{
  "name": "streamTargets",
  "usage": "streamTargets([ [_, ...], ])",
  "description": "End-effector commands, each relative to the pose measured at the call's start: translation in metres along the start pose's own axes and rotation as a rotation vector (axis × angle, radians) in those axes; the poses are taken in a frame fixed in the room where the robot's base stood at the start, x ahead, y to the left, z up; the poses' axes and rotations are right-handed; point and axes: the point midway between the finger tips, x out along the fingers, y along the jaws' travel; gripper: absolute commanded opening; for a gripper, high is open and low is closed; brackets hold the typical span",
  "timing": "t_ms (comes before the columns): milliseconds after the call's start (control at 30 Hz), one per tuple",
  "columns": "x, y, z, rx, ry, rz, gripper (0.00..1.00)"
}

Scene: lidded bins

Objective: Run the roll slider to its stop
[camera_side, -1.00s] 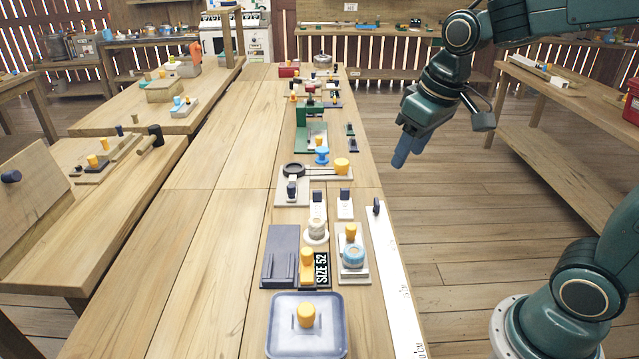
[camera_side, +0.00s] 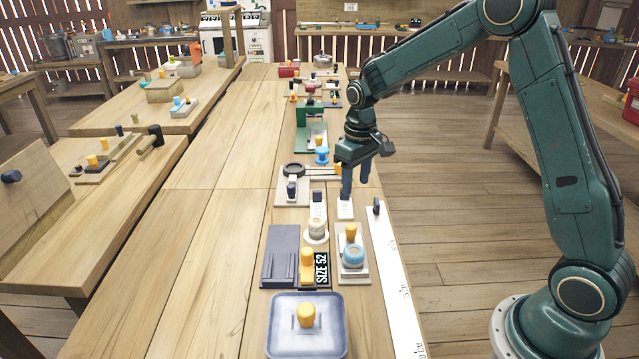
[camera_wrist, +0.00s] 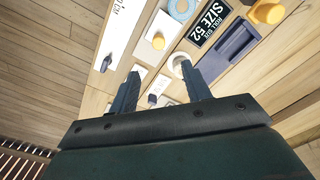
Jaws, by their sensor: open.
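A label reading SIZE 52 (camera_side: 321,268) lies on the bench; in the wrist view the label (camera_wrist: 210,22) also shows the word ROLL. Beside it, a yellow knob (camera_side: 306,258) stands on an orange-yellow piece next to a dark grey grooved block (camera_side: 280,258). The wrist view shows the yellow knob (camera_wrist: 268,11) and the grey block (camera_wrist: 228,52). I take this labelled fixture as the roll slider. My gripper (camera_side: 355,190) is open and empty, pointing down over a small white plate (camera_side: 345,209), farther along the bench than the label. Its fingers (camera_wrist: 165,78) are apart in the wrist view.
A white scale strip (camera_side: 393,270) with a dark knob (camera_side: 376,205) runs along the right edge. A clear-lidded bin (camera_side: 306,340) is nearest the camera.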

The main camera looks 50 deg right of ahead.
Motion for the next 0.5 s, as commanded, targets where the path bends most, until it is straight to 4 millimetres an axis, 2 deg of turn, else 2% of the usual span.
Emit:
streamTargets([
  [167, 0.016, 0.004, -0.006, 0.0, -0.018, -0.003, 0.48],
  [500, 0.02, 0.004, -0.007, 0.0, -0.019, -0.003, 0.48],
])
